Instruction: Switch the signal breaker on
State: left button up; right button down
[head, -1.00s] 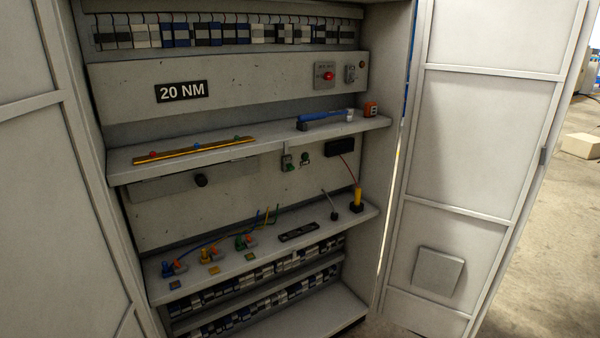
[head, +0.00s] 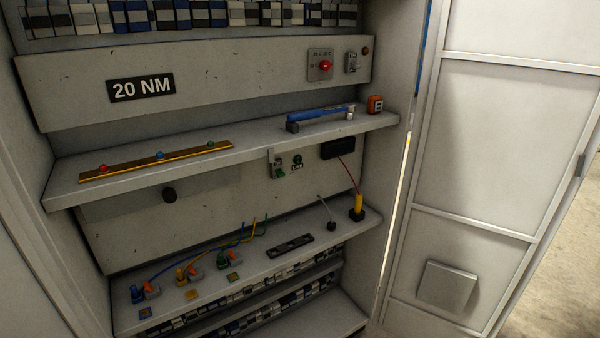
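A small grey breaker-like unit (head: 277,166) with a green part is mounted on the cabinet's back panel, just under the upper shelf. A round green lamp or button (head: 297,160) with a small label sits to its right. Another small switch unit (head: 351,62) is on the upper panel, right of a red button plate (head: 320,65). The lettering is too small to read, so I cannot tell which is the signal breaker or its position. Neither gripper is in view.
The upper shelf (head: 110,183) bears a brass bar with coloured knobs, a blue-handled tool (head: 320,115) and an orange device (head: 375,104). The lower shelf (head: 215,293) holds coloured plugs with cables and a yellow-handled probe (head: 358,204). The open cabinet door (head: 490,150) stands at right.

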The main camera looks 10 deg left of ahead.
aim_at(279, 172)
jog(key=u, duration=0.45)
jog(key=i, duration=0.6)
jog(key=u, duration=0.7)
